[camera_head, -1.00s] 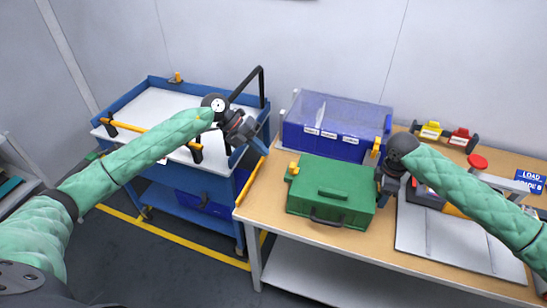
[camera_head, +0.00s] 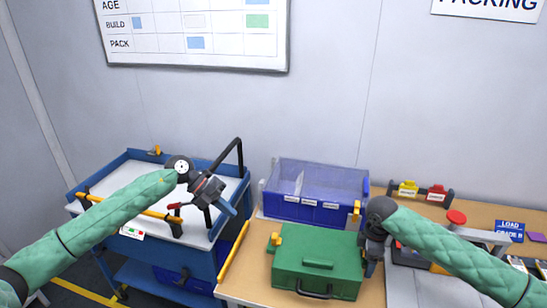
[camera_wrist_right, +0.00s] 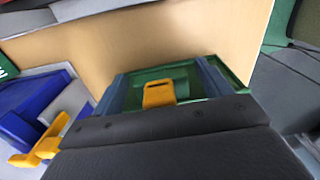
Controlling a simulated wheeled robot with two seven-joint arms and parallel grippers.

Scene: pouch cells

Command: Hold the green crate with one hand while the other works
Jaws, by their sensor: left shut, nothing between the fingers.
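The green crate (camera_head: 318,272) is closed, with a lid and a front handle, on the wooden table. It also shows in the right wrist view (camera_wrist_right: 180,72). My right gripper (camera_head: 370,266) is at the crate's right end. In the right wrist view my right gripper's fingers (camera_wrist_right: 163,90) stand apart, with part of the green crate and a yellow latch (camera_wrist_right: 158,94) showing between them. Whether they press on the crate is unclear. My left gripper (camera_head: 231,208) is shut and empty, above the right side of the blue cart, apart from the crate.
A blue bin (camera_head: 315,210) with a clear upper part stands behind the crate. The blue cart (camera_head: 150,158) with a white top and yellow bar is at the left. Yellow and red holders (camera_head: 408,188) and a red knob (camera_head: 456,217) are at the right.

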